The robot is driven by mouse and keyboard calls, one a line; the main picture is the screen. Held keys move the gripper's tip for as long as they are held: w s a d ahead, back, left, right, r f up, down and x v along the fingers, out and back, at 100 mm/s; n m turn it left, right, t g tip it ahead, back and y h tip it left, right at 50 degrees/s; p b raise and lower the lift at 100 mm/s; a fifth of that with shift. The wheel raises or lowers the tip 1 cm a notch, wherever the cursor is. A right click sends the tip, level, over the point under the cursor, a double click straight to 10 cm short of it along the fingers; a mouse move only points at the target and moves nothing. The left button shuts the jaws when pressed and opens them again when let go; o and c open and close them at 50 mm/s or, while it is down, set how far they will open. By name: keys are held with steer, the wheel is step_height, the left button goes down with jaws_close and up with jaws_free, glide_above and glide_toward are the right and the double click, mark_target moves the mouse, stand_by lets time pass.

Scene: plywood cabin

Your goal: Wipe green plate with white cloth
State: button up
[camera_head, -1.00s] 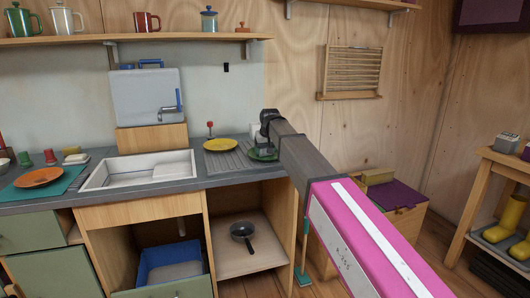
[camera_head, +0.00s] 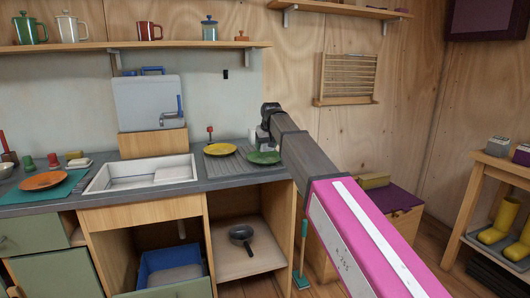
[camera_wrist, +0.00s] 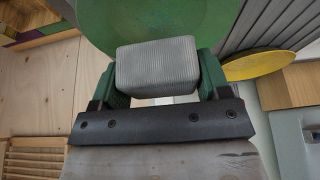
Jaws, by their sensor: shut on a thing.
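The green plate (camera_head: 265,158) lies on the counter right of the sink, beside the arm. In the wrist view the green plate (camera_wrist: 150,25) fills the top middle, behind the cloth. The white cloth (camera_wrist: 157,68) looks like a ribbed, pale grey block and sits between the green fingers of my gripper (camera_wrist: 157,78). My gripper (camera_head: 264,142) is shut on the cloth and is over the back part of the plate in the head view. I cannot tell whether the cloth touches the plate.
A yellow plate (camera_head: 219,149) lies just left of the green one and also shows in the wrist view (camera_wrist: 262,65). A white sink (camera_head: 139,173) is further left, with an orange plate (camera_head: 42,180) beyond it. A shelf (camera_head: 130,47) with mugs hangs above.

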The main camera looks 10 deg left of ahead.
steer(key=shift+r, duration=1.3)
